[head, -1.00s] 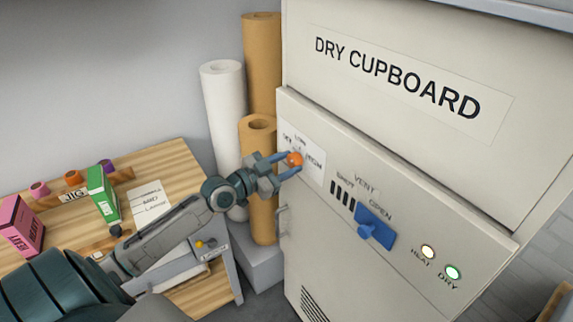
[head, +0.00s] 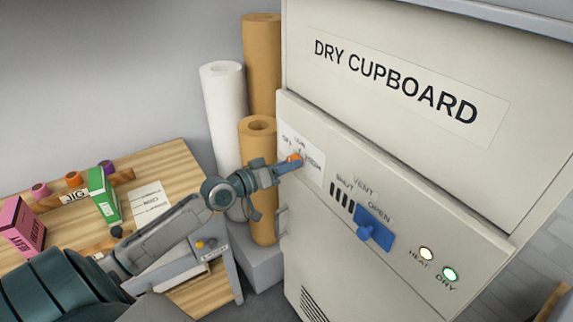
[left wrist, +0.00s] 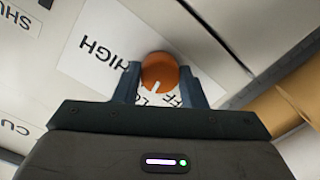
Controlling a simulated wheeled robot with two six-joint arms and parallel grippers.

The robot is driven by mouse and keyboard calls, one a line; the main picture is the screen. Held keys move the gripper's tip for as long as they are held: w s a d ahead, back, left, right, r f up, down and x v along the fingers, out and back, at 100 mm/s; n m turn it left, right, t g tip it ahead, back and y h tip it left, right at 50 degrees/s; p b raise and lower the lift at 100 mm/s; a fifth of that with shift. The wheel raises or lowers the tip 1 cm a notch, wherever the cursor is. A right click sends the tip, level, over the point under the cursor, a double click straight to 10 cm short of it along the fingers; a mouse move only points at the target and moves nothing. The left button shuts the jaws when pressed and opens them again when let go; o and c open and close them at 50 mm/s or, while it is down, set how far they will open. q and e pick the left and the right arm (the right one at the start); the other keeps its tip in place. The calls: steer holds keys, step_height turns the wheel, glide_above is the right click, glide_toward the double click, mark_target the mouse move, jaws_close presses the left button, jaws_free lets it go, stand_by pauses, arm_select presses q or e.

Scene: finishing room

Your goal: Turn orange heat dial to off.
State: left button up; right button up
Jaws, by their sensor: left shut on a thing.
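The orange heat dial (head: 296,158) sits on a white label at the left of the cupboard's front panel. My left gripper (head: 289,164) is shut on it, with one finger on each side. In the left wrist view the dial (left wrist: 160,70) shows between the fingertips (left wrist: 160,82). Its white pointer line aims at the lettering "LO", which is partly hidden by the gripper, close to a partly hidden "FF". "HIGH" reads upside down to the left. My right gripper is not in view.
A blue vent slider (head: 373,232) sticks out to the right of the dial. The heat lamp (head: 427,254) and green dry lamp (head: 450,274) are lit. Paper rolls (head: 258,180) stand close left of the cupboard. A wooden bench (head: 165,165) holds boxes and a label sheet.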

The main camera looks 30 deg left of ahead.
arm_select(q)
steer(key=shift+r+n+p, duration=0.1)
steer(key=shift+n+p, duration=0.75)
steer(key=shift+n, duration=3.55)
steer(key=shift+h, duration=0.3)
steer(key=o, duration=1)
